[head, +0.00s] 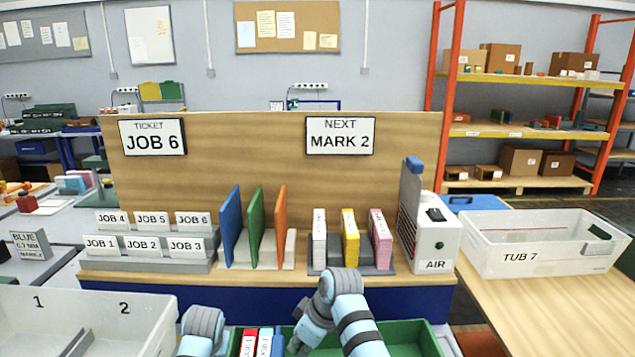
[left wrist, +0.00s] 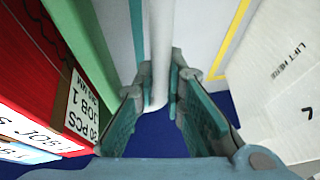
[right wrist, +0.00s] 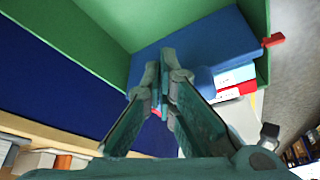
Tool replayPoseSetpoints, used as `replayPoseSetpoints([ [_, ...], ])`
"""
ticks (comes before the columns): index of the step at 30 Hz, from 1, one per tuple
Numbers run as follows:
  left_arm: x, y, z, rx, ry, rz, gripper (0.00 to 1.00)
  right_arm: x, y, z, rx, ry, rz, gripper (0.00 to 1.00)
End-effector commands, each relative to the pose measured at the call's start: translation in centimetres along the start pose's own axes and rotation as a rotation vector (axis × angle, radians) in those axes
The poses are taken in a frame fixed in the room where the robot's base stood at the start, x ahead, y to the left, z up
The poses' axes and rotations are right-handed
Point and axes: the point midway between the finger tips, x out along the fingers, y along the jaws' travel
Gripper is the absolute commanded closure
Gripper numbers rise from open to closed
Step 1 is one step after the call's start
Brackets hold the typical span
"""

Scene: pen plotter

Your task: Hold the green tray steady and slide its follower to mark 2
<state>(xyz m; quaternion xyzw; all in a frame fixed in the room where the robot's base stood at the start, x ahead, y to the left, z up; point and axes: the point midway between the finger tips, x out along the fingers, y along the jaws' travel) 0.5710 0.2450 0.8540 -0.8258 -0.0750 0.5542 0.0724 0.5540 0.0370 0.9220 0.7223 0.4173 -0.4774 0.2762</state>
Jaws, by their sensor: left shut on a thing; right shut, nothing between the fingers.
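The green tray (head: 409,335) is at the bottom of the head view, cut off by its edge. Several labelled packs (head: 256,343) stand at its left end, with the blue follower (head: 279,344) against them. In the right wrist view the follower (right wrist: 205,45) spans the tray, with a red tab (right wrist: 273,40) at the far wall. My right gripper (right wrist: 165,65) is shut and empty, tips at the follower; contact is unclear. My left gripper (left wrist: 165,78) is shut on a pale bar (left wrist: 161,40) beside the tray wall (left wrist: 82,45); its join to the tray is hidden. No mark numbers show on the tray.
A white bin (head: 150,312) with sections 1 and 2 stands left of the tray, close to my left gripper. Behind is a bench with upright coloured boards (head: 256,225), small packs and an AIR unit (head: 432,240). TUB 7 (head: 500,258) is at right.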

Motion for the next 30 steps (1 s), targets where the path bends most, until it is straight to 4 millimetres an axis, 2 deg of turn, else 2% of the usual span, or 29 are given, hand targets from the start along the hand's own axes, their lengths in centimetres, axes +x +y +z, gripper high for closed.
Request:
replayPoseSetpoints([
  [8,0.1,0.0,0.1,0.000,-0.002,-0.001,1.00,-0.6,0.3,0.2,0.000,-0.001,0.000,1.00],
  [24,0.1,-0.1,0.1,0.000,-0.003,-0.003,1.00,-6.5,0.3,-2.3,0.001,-0.002,0.002,1.00],
  [30,0.1,-0.2,0.1,0.000,-0.003,-0.003,1.00,-7.5,0.3,-2.7,0.000,-0.003,0.000,1.00],
])
